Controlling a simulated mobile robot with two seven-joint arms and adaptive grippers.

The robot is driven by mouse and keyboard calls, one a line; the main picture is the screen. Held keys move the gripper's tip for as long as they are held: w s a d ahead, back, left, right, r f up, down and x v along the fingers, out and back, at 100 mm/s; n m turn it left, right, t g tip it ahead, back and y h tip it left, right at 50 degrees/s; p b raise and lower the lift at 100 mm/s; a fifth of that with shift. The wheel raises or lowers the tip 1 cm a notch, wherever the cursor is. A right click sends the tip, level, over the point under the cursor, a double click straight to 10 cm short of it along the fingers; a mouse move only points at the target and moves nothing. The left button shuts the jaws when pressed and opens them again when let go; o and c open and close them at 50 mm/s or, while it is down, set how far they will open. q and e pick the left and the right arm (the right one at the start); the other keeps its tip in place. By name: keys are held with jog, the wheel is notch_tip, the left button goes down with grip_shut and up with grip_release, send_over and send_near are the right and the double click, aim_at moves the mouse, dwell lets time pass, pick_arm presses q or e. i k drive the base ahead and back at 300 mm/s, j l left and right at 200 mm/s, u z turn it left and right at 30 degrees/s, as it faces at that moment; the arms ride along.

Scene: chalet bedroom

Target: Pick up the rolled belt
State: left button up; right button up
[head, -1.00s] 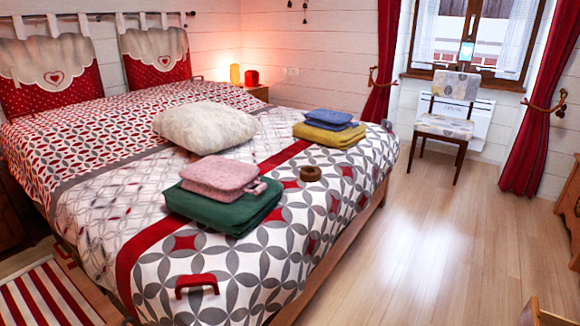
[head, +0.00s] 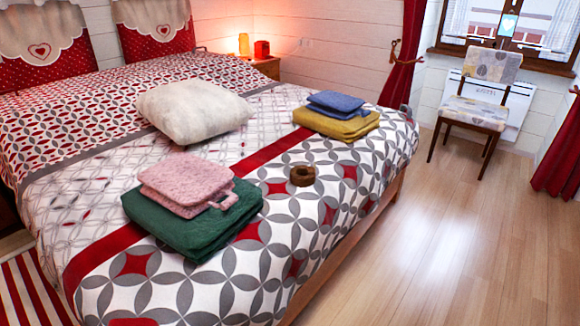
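The rolled belt (head: 303,176) is a small brown ring-shaped coil with a dark hole in its middle. It lies flat on the patterned bedspread (head: 345,205), near the right side of the bed. It sits alone, between the green and pink folded stack and the yellow and blue folded stack, touching neither. Neither of my grippers shows in the head view, so nothing is seen near the belt.
A pink folded item (head: 185,180) rests on a green folded cloth (head: 195,222). A blue folded item (head: 336,104) rests on a yellow one (head: 335,123). A white pillow (head: 193,110) lies behind. The wooden floor (head: 430,240) beside the bed is clear; a chair (head: 475,105) stands beyond.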

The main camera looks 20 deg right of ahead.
aim_at(300, 176)
jog(key=i+l+u, duration=0.2)
jog(key=l, duration=0.3)
jog(key=i+l+u, duration=0.2)
jog(key=l, duration=0.3)
jog(key=l+u, duration=0.25)
jog(key=l, duration=0.3)
jog(key=i+l+u, duration=0.2)
jog(key=l, duration=1.45)
